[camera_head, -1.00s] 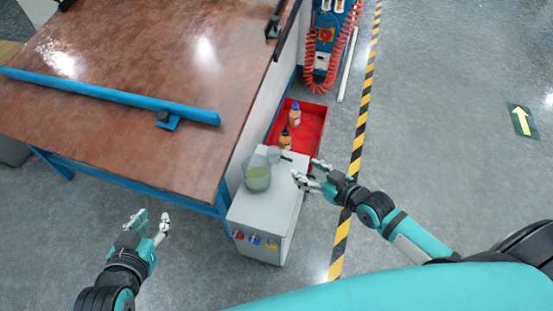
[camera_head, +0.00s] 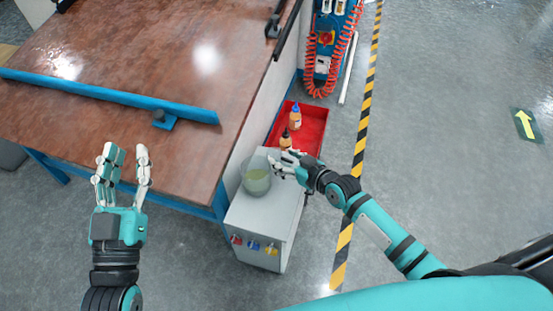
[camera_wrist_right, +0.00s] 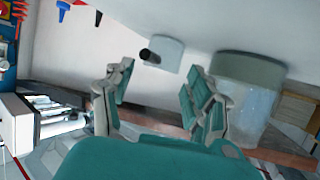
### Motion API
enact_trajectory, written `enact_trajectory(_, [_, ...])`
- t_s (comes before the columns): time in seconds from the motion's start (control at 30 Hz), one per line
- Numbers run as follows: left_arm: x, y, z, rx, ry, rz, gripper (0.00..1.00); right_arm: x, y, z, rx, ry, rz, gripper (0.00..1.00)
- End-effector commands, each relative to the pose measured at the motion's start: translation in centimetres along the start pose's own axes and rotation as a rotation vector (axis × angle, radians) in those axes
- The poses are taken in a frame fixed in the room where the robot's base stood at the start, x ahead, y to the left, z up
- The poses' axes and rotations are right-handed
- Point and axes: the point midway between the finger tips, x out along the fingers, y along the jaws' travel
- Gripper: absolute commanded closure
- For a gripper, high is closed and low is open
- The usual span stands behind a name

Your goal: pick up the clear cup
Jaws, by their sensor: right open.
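My left gripper (camera_head: 123,162) is open and empty, left of the cabinet.
The white cabinet (camera_head: 262,222) stands beside a large brown-topped table (camera_head: 150,140). A red tray (camera_head: 313,127) with orange bottles (camera_head: 295,117) lies behind the cabinet. A yellow-black floor stripe (camera_head: 361,140) runs to the right; the floor beyond is clear.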

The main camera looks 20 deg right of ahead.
Motion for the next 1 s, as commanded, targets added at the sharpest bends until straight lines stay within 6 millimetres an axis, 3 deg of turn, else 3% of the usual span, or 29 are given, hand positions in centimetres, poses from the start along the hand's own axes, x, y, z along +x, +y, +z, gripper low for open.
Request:
enact_trajectory(0.4, [-1.8, 0.9, -7.3, -0.019, 0.452, 0.020, 0.69, 4.1, -0.2, -0.1, 0.002, 0.002, 0.001, 0.44])
enact_trajectory(0.77, [-2.2, 1.0, -8.2, -0.022, 0.501, 0.022, 0.69, 4.4, -0.2, -0.2, 0.001, 0.001, 0.001, 0.44])
enact_trajectory(1.0, [-2.2, 1.0, -8.1, -0.022, 0.500, 0.022, 0.69, 4.4, -0.2, -0.2, 0.001, 0.001, 0.001, 0.76])
